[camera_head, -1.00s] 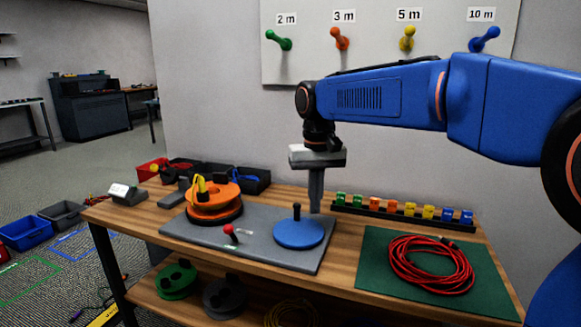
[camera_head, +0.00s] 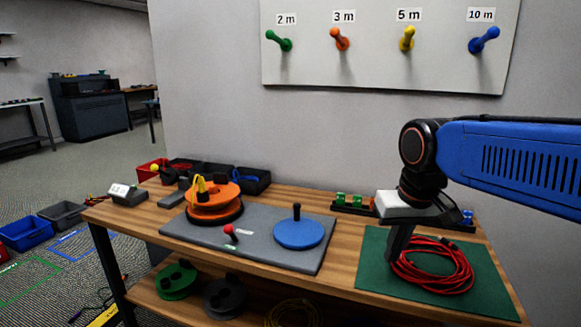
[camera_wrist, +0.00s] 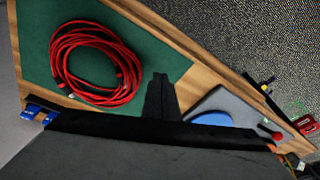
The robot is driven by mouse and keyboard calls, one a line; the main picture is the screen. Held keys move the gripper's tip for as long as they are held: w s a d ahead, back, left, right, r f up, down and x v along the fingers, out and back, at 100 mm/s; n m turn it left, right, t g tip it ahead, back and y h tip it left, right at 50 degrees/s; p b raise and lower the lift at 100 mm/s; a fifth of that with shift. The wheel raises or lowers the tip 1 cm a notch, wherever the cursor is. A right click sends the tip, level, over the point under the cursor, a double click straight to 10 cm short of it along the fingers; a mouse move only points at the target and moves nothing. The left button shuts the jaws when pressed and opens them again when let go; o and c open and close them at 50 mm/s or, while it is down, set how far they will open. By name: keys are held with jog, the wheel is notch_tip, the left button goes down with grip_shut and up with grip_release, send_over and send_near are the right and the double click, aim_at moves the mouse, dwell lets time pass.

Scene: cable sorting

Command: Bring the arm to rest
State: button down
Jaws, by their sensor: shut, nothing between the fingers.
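My gripper (camera_head: 391,258) is shut and empty. It points down over the left part of the green mat (camera_head: 481,295), beside the coiled red cable (camera_head: 452,283). In the wrist view the shut fingers (camera_wrist: 160,80) show over the mat's edge, with the red cable (camera_wrist: 127,61) apart from them. In the head view the gripper hides the left edge of the cable coil. My blue arm reaches in from the right.
The grey board (camera_head: 266,259) carries a blue disc (camera_head: 298,235) and an orange reel (camera_head: 211,207). The clip rack (camera_head: 352,209) is partly hidden behind my gripper. A panel (camera_head: 374,60) with several coloured pegs hangs on the wall. Dark bins (camera_head: 250,182) stand at the back left.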

jog(key=s+d+f+t, duration=0.1)
jog(key=s+d+f, duration=0.2)
jog(key=s+f, duration=0.2)
jog(key=s+d+f+m+t, duration=0.1)
jog(key=s+d+f, duration=0.3)
jog(key=s, duration=0.4)
jog(key=shift+s+f, duration=0.2)
jog(key=shift+f, duration=0.55)
jog(key=shift+r, duration=0.1)
